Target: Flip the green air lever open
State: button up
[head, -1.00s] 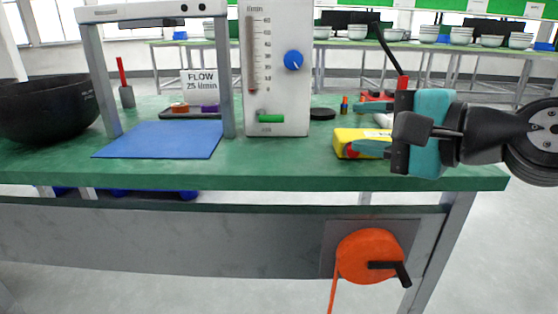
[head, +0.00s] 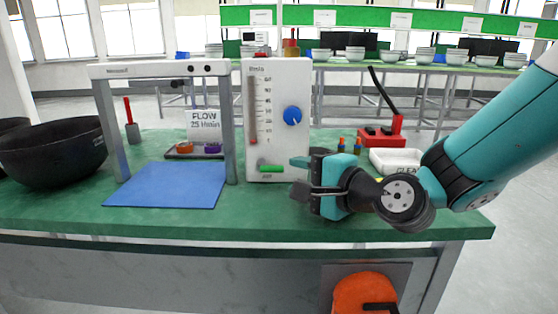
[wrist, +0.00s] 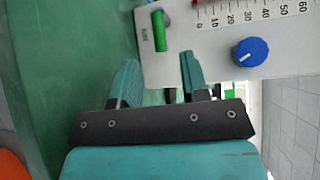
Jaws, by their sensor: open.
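The green air lever (head: 270,169) lies across the lower front of the white flowmeter panel (head: 278,95). In the wrist view the green lever (wrist: 158,31) is upright in the picture, beyond the left fingertip, beside small lettering. My gripper (head: 298,177) is just right of the panel's lower part in the head view. In the wrist view my gripper (wrist: 160,75) is open, with its teal fingers apart and nothing held between them. The panel's edge shows between and beyond the fingers. The lever and the fingers appear apart. The blue knob (wrist: 251,52) is to the right in the wrist view.
A blue mat (head: 168,186) lies under a grey frame (head: 160,70) left of the panel. A FLOW 25 l/min card (head: 204,126) stands behind. A black bowl (head: 55,150) is at left. A white tray (head: 395,159) and a red-based lever tool (head: 381,136) are behind my arm.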

aim_at(280, 170)
jog(key=x, duration=0.5)
jog(key=shift+w+a, duration=0.2)
jog(key=shift+a, duration=0.05)
grip_shut()
